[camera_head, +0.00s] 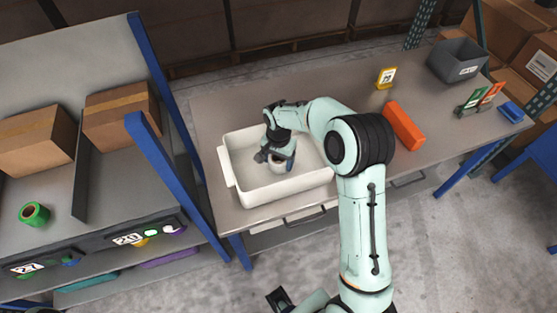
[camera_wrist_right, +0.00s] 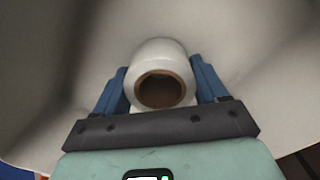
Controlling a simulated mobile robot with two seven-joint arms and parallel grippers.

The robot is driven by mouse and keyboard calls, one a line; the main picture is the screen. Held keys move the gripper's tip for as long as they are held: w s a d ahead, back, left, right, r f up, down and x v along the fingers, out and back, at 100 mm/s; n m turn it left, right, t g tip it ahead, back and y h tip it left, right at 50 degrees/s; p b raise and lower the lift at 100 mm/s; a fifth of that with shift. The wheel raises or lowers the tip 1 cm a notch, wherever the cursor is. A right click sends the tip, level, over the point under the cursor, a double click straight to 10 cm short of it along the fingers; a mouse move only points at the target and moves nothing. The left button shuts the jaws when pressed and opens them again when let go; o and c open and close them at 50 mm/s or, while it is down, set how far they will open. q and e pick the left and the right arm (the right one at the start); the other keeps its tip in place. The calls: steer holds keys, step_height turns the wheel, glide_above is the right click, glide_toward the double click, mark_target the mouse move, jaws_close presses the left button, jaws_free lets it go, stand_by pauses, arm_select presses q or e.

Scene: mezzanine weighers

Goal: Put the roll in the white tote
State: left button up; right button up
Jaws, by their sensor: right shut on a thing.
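The white tote (camera_head: 283,192) stands open on the table. My right gripper (camera_head: 275,160) reaches down inside it. In the wrist view my right gripper (camera_wrist_right: 162,92) is shut on the white roll (camera_wrist_right: 160,52), with one blue finger on each side of it and its brown core facing the camera. In the head view only part of the roll (camera_head: 277,167) shows below the fingers, within the tote's walls. I cannot tell whether the roll touches the tote floor. My left gripper cannot be made out for certain in the head view.
On the table are an orange box (camera_head: 404,125), a yellow sign (camera_head: 386,78), a grey bin (camera_head: 458,61) and a blue item (camera_head: 511,112). A shelf at left holds cardboard boxes (camera_head: 120,115) and a green roll (camera_head: 34,214). The table behind the tote is clear.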

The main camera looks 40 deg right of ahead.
steer(key=shift+f, duration=0.3)
steer(key=o, duration=1.1)
step_height(320, 180, up, 12)
steer(key=shift+r+p, duration=0.15)
steer(key=shift+p, duration=0.35)
